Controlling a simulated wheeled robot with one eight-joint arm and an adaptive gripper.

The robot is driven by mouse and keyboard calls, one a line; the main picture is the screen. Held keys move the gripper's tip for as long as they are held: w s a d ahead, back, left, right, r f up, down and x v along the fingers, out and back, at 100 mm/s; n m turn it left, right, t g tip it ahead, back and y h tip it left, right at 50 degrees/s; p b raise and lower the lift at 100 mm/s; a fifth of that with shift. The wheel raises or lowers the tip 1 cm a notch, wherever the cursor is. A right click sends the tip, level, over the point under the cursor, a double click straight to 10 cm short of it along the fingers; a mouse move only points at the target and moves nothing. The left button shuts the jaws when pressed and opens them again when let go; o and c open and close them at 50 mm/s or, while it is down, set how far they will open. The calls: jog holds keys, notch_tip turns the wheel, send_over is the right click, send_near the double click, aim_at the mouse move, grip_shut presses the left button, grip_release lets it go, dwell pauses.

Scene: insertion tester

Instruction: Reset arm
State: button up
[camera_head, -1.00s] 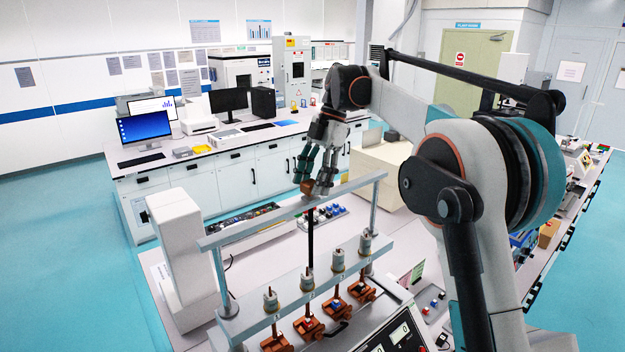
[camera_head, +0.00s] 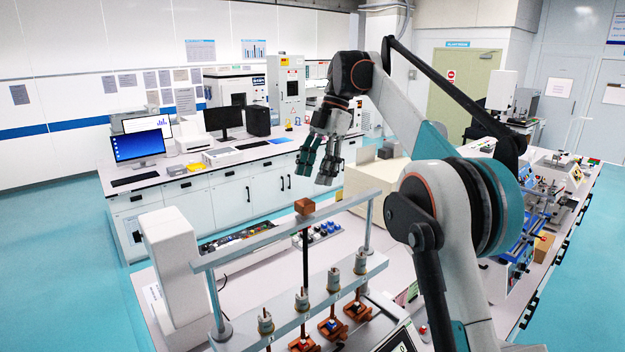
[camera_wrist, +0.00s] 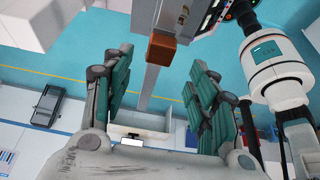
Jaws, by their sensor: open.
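My gripper (camera_head: 328,162) hangs above and behind the insertion tester's top bar (camera_head: 345,203) in the head view. Its green fingers are apart and nothing is between them. A brown block (camera_head: 304,207) sits at the top bar, above a dark vertical rod (camera_head: 305,255). In the wrist view, my gripper (camera_wrist: 157,95) shows its two green fingers spread wide. The brown block (camera_wrist: 161,50) is beyond the fingertips there, clear of them, beside the grey bar (camera_wrist: 150,85).
Several plungers stand over brown fixtures (camera_head: 330,327) below the bar. A white column (camera_head: 175,270) stands at the left of the tester. A bench with a monitor (camera_head: 138,147) is behind. Another bench with equipment (camera_head: 560,195) is at the right. Blue floor (camera_head: 50,215) is open at the left.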

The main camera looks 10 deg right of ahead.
jog(key=shift+d+r, duration=0.1)
jog(key=shift+r, duration=0.05)
jog(key=s+d+m+t+h, duration=0.1)
jog(key=s+d+m+t, duration=0.2)
jog(key=s+m, duration=0.45)
jog(key=s+d+m+t+h, duration=0.1)
jog(key=s+d+m+t, duration=0.15)
jog(key=s+m, duration=0.5)
jog(key=s+d+f+m+t+h, duration=0.1)
jog(key=s+d+f+m+t, duration=0.15)
jog(key=s+f+m, duration=0.5)
jog(key=s+d+f+m+t+h, duration=0.15)
jog(key=s+d+f, duration=0.25)
jog(key=s+f, duration=0.75)
jog(key=s+f+b, duration=0.1)
jog(key=f+b, duration=1.4)
jog(key=b, duration=0.1)
jog(key=s+f+m+b, duration=0.1)
jog(key=s+f+b, duration=0.1)
jog(key=f+b, duration=1.4)
jog(key=shift+s+f+y+b, duration=0.25)
jog(key=shift+y+b, duration=0.1)
jog(key=shift+b, duration=0.25)
